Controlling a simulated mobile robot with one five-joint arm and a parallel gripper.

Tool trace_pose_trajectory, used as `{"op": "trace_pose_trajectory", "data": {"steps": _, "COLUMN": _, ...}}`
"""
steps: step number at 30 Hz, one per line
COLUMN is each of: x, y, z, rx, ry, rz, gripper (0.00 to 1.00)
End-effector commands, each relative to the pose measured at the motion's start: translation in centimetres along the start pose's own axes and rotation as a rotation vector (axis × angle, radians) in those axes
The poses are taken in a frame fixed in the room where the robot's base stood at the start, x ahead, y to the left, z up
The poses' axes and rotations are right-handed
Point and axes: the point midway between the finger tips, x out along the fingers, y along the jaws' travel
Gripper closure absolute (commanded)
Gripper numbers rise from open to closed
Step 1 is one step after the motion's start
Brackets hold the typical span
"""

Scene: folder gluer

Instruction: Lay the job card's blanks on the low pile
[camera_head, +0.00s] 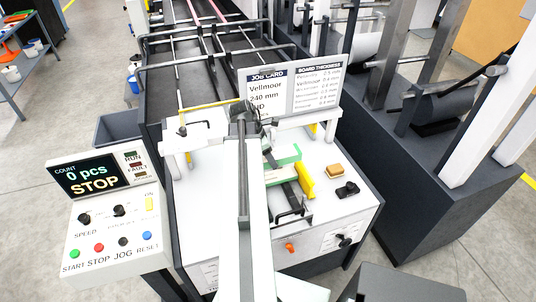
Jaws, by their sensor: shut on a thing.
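The job card (265,92) stands at the back of the white feeder table and reads "Vellmoor" and "240 mm", with a partly hidden line below. A board thickness list (314,90) is beside it; its lines are too small to read surely. My gripper (258,115) is in front of the card's lower left part. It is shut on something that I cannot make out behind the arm. A low green and white stack (286,154), perhaps blanks, lies on the table right of my arm, partly hidden by it. I cannot tell which pile is low.
The control panel (107,212) at left shows "0 pcs STOP". Rails and belts (205,45) run behind. A dark machine (440,170) stands at right.

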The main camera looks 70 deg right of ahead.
Motion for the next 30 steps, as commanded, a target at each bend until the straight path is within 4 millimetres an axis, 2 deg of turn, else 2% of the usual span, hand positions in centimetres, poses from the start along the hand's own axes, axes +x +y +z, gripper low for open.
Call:
{"op": "trace_pose_trajectory", "data": {"steps": 1, "x": 1.1, "y": 0.0, "z": -0.6, "rx": -0.001, "ry": 0.000, "rz": 0.001, "gripper": 1.00}}
{"op": "trace_pose_trajectory", "data": {"steps": 19, "x": 8.5, "y": 0.1, "z": -3.9, "rx": -0.006, "ry": -0.001, "rz": 0.002, "gripper": 1.00}}
{"op": "trace_pose_trajectory", "data": {"steps": 24, "x": 9.5, "y": 0.1, "z": -4.3, "rx": -0.006, "ry": -0.001, "rz": 0.002, "gripper": 1.00}}
{"op": "trace_pose_trajectory", "data": {"steps": 30, "x": 9.4, "y": 0.1, "z": -4.3, "rx": -0.006, "ry": -0.001, "rz": 0.003, "gripper": 1.00}}
